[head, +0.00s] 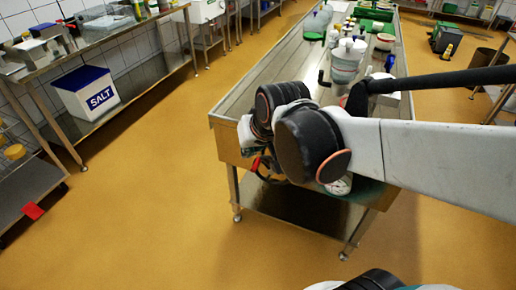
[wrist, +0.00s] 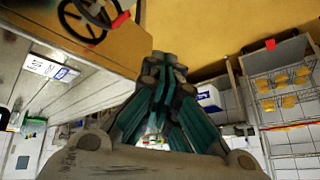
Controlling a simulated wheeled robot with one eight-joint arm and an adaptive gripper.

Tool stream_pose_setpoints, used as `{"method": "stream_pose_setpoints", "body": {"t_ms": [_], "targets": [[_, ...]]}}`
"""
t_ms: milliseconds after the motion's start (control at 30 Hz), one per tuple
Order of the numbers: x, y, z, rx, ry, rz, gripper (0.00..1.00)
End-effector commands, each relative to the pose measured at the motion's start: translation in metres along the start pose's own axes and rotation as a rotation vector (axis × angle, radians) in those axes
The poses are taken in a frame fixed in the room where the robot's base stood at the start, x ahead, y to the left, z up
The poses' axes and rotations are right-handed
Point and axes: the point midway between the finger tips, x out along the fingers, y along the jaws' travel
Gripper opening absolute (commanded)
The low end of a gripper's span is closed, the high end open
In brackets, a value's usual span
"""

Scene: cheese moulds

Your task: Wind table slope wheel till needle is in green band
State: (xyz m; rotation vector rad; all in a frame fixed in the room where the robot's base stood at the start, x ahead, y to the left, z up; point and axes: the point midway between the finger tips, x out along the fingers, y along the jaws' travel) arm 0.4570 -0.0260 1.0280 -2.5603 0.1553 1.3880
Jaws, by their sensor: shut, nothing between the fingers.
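The slope wheel, dark with spokes and a red handle, shows at the upper left in the wrist view (wrist: 97,16). In the head view, part of the wheel (head: 268,178) shows at the near end of the steel table (head: 226,140), mostly behind my arm. A round white dial (head: 341,186) is partly visible under my arm at the same end; its needle and green band cannot be made out. My gripper (wrist: 167,62) is shut and empty, apart from the wheel and to its right in the wrist view. My arm hides the gripper in the head view.
Bottles and green items crowd the far part of the table. A white and blue SALT box (head: 88,92) sits on the lower shelf of a side bench at left. A wire rack (wrist: 285,85) shows at right in the wrist view. The orange floor left of the table is clear.

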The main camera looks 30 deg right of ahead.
Motion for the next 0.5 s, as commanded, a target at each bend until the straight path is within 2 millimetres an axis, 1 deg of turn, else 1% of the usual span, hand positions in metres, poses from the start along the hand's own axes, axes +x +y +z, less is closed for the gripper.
{"method": "stream_pose_setpoints", "body": {"t_ms": [33,133,300,500], "targets": [[0.006,0.003,-0.013,0.031,-0.004,0.002,0.00],[0.022,0.013,-0.026,0.096,-0.020,-0.001,0.00],[0.049,0.046,-0.040,0.253,-0.090,-0.024,0.00],[0.081,0.089,-0.049,0.430,-0.165,-0.072,0.00]]}}
